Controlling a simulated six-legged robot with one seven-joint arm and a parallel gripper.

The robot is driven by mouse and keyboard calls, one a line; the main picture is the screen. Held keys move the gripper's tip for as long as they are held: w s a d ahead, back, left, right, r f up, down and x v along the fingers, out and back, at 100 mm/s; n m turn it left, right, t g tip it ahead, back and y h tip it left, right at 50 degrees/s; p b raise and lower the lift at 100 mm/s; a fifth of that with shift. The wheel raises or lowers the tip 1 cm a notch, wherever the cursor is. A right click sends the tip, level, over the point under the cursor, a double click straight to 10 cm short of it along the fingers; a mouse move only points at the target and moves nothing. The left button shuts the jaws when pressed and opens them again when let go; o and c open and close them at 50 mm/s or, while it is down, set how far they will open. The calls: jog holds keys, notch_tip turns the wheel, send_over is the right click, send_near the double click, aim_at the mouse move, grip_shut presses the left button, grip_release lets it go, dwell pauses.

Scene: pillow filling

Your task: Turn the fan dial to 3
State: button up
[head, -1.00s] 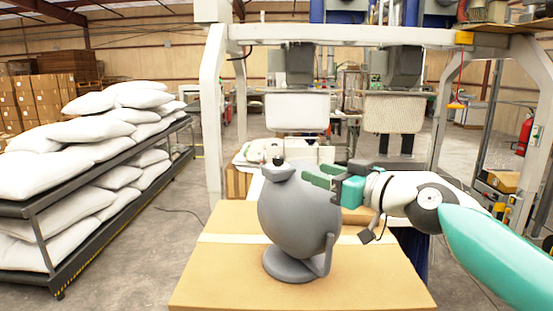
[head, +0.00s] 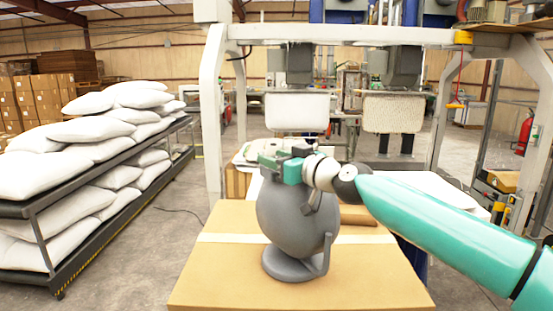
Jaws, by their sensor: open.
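The grey fan (head: 296,222) stands upright on a cardboard box, with its round body on a grey base and a side bracket. Its dial, on top of the body, is hidden behind my gripper in this view. My gripper (head: 268,160) is at the top of the fan, with its green fingers pointing left over the spot of the dial. The fingers are open. I cannot tell whether they touch the dial or stand around it.
The cardboard box (head: 215,285) under the fan has a pale tape strip and free room around the fan. A rack (head: 120,218) of white pillows (head: 92,130) stands at the left. A white machine frame (head: 211,115) rises behind.

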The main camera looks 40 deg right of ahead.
jog(key=shift+c, duration=0.4)
jog(key=c, duration=0.8)
jog(key=shift+c, duration=0.2)
